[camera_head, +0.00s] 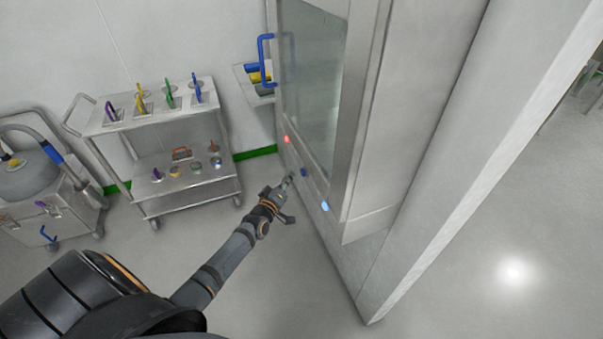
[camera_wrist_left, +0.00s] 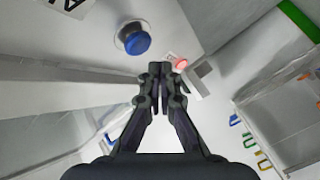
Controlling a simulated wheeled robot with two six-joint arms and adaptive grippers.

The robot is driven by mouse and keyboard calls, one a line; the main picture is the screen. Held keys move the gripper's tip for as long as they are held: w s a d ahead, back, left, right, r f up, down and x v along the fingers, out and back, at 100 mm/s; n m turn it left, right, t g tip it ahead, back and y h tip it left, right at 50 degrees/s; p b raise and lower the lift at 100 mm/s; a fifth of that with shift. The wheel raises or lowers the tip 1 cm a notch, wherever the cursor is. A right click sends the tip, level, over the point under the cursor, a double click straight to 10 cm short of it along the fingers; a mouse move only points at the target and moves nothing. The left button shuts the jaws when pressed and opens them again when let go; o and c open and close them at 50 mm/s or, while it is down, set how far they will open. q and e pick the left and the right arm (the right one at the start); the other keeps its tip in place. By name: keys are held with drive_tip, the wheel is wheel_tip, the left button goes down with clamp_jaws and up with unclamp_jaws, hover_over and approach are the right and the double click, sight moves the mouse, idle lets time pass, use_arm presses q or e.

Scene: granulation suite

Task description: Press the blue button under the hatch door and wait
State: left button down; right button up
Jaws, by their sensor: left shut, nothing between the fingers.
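The hatch door (camera_head: 315,80) has a glass pane and a blue handle (camera_head: 264,62); it looks closed. The red light (camera_wrist_left: 181,64) glows just right of the tips. My right gripper is not seen.
A steel cart (camera_head: 170,115) with coloured-handled items on two shelves stands left of the hatch. A wheeled vessel unit (camera_head: 40,190) is at the far left. A small shelf (camera_head: 252,82) sits behind the handle. Floor below my left arm is clear.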

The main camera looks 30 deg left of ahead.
use_arm(q)
drive_tip(key=s+a, duration=0.2)
drive_tip(key=s, duration=0.1)
drive_tip(key=shift+a, duration=0.3)
idle(0.5)
drive_tip(key=s+d+f+m+g, duration=0.1)
drive_tip(key=s+f+m+g, duration=0.1)
drive_tip(key=s+f, duration=0.5)
drive_tip(key=s+f+m+g, duration=0.1)
drive_tip(key=s+f+g, duration=0.2)
drive_tip(key=f, duration=0.7)
drive_tip(key=s+d+f+m+g, duration=0.1)
drive_tip(key=s+f+m+g, duration=0.1)
drive_tip(key=s+f, duration=0.5)
drive_tip(key=s+d+f+m+g, duration=0.2)
drive_tip(key=s+f, duration=0.4)
drive_tip(key=s, duration=0.4)
drive_tip(key=s+d+f+m+g, duration=0.2)
drive_tip(key=s+f, duration=0.4)
drive_tip(key=s, duration=0.4)
drive_tip(key=s+d+f+m+g, duration=0.2)
drive_tip(key=s+f+g, duration=0.3)
drive_tip(key=s, duration=0.5)
drive_tip(key=shift+s+d+f+h, duration=0.3)
drive_tip(key=shift+d+f, duration=0.25)
drive_tip(key=shift+d, duration=0.35)
drive_tip(key=shift+w+p, duration=0.15)
drive_tip(key=shift+p, duration=0.15)
